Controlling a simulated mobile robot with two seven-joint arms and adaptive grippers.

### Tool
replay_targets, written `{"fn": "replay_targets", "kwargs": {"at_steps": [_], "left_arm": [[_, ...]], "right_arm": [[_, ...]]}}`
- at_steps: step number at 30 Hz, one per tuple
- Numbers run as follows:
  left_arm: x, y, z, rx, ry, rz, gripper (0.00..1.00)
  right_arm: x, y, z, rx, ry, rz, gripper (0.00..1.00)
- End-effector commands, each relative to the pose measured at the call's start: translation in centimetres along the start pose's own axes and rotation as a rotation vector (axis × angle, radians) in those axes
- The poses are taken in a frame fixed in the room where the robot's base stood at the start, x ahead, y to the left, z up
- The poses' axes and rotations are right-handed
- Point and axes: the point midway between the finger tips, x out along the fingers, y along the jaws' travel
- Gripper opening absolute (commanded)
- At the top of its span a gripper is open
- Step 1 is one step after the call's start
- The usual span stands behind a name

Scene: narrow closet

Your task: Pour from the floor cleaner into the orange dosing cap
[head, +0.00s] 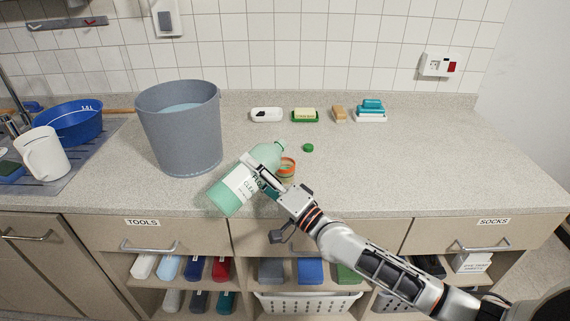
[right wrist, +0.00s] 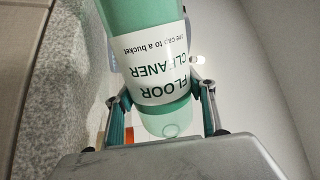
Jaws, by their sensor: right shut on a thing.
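The floor cleaner (head: 228,200) is a pale green bottle with a white label. It is tilted in the head view, with its neck end up to the right near the orange dosing cap (head: 287,175). My right gripper (head: 262,178) is shut around the bottle. The right wrist view shows the label of the floor cleaner (right wrist: 150,65) between the fingers. A bit of the orange dosing cap (right wrist: 129,136) shows beside the left finger there. The cap stands on the counter, with some green at its opening. Whether liquid is flowing I cannot tell. My left gripper is out of view.
A grey bucket (head: 180,135) stands left of the bottle. A small green lid (head: 308,147) lies right of the dosing cap. Soap dishes and sponges (head: 305,116) line the back. A white jug (head: 42,155) stands far left. The counter's right side is clear.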

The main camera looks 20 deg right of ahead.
Motion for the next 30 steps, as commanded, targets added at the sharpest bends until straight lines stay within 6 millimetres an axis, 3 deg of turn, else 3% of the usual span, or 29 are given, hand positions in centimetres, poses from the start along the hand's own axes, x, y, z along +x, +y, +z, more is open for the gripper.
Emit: {"fn": "replay_targets", "kwargs": {"at_steps": [30], "left_arm": [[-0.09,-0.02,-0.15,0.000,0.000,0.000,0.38]], "right_arm": [[0.06,-0.18,-0.02,0.061,0.018,-0.004,0.07]]}}
